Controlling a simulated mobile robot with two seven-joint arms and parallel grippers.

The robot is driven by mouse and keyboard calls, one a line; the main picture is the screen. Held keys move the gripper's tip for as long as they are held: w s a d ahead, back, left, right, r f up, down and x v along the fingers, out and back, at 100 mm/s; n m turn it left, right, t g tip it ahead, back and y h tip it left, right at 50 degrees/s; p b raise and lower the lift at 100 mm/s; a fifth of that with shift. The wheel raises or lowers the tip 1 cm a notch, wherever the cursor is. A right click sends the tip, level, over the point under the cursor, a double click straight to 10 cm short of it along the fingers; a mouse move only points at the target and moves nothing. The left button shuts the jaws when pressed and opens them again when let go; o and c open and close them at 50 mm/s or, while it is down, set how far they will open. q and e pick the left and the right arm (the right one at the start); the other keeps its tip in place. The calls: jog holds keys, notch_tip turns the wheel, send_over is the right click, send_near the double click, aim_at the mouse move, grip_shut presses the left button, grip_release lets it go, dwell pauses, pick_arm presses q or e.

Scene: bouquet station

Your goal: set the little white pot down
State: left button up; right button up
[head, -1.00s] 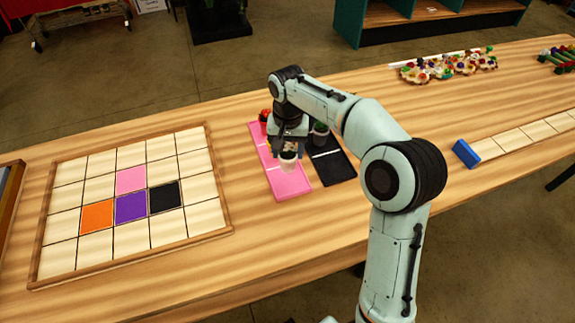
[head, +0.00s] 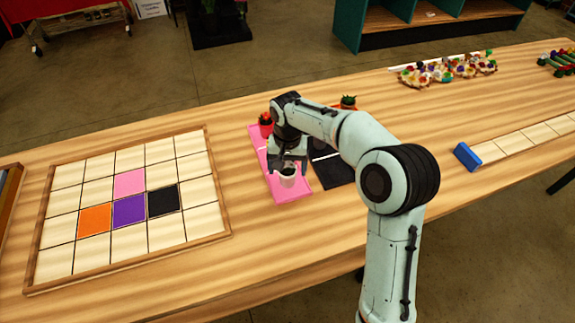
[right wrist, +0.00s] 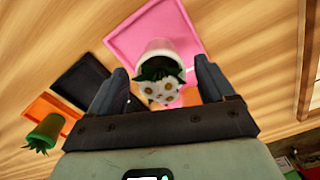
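The little white pot (head: 287,178) stands upright on the near end of the pink mat (head: 262,160). In the right wrist view the white pot (right wrist: 158,48) shows with white daisies and green leaves, over the pink mat (right wrist: 122,40). My right gripper (head: 287,166) is low above the mat, with one finger on each side of the pot. The fingers (right wrist: 163,78) look spread, with gaps between them and the pot. My left gripper is in neither view.
A red potted plant (head: 265,120) stands at the pink mat's far end. A black mat (head: 332,172) lies beside it. A green pot (right wrist: 47,128) is by an orange mat (right wrist: 40,105). A tiled board (head: 75,168) lies left; bare table separates it from the pink mat.

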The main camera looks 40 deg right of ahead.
pick_arm(q)
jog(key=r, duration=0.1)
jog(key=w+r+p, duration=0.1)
jog(key=p, duration=0.1)
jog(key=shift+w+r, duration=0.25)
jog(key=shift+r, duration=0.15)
pick_arm(e)
notch_tip(320, 180, up, 12)
jog(key=shift+r, duration=0.2)
dwell(0.3)
